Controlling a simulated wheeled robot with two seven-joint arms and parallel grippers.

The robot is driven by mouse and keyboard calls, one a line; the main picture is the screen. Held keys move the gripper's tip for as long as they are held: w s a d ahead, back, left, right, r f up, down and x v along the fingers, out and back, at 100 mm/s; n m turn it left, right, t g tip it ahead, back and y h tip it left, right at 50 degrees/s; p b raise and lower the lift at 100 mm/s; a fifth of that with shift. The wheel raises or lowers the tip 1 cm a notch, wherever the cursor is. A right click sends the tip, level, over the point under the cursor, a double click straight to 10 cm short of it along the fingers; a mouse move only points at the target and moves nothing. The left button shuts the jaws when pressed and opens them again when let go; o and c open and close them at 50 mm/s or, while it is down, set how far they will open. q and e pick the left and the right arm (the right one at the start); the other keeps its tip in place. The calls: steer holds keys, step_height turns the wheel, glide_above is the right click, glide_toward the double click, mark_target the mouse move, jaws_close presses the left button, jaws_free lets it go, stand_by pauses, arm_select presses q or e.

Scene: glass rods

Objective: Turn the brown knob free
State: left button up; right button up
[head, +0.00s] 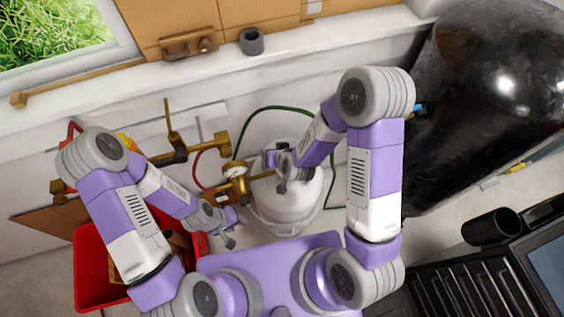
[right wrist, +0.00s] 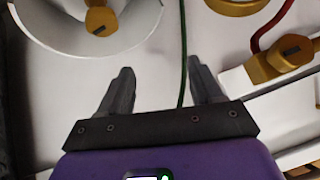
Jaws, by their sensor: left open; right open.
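A white gas tank (head: 285,208) stands against the wall, with a brass gauge and valve (head: 237,172) beside its top. The right wrist view shows a brown-gold round knob (right wrist: 101,20) within the tank's white collar (right wrist: 140,28), at upper left. Which fitting is the brown knob in the head view, I cannot tell; my right gripper covers part of the tank top. My right gripper (head: 281,170) is open over the tank; in its wrist view the fingers (right wrist: 163,85) are apart and empty, below and right of the knob. My left gripper (head: 236,228) is open and empty, left of the tank.
A green hose (right wrist: 183,55) runs behind the right fingers. Brass pipes (head: 180,152) and a red hose (head: 197,165) lie along the wall. A red crate (head: 90,270) is at lower left. A large black glossy object (head: 480,100) stands at right.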

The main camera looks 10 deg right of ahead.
steer(key=shift+s+d+f+g, duration=0.2)
steer(key=shift+s+f, duration=0.25)
steer(key=shift+s, duration=0.1)
steer(key=shift+s+d+f+g, duration=0.2)
steer(key=shift+s+f, duration=0.25)
steer(key=shift+s, duration=0.1)
steer(key=s+d+f+m+g+y, duration=0.1)
steer(key=s+f+g, duration=0.2)
steer(key=s+f, duration=0.2)
steer(key=s+f+g, duration=0.3)
steer(key=s+f, duration=0.1)
steer(key=s, duration=0.6)
steer(key=shift+s+d+f+m+g+y, duration=0.3)
steer(key=shift+d+f+m+y, duration=0.05)
steer(key=shift+f+m+y, duration=0.05)
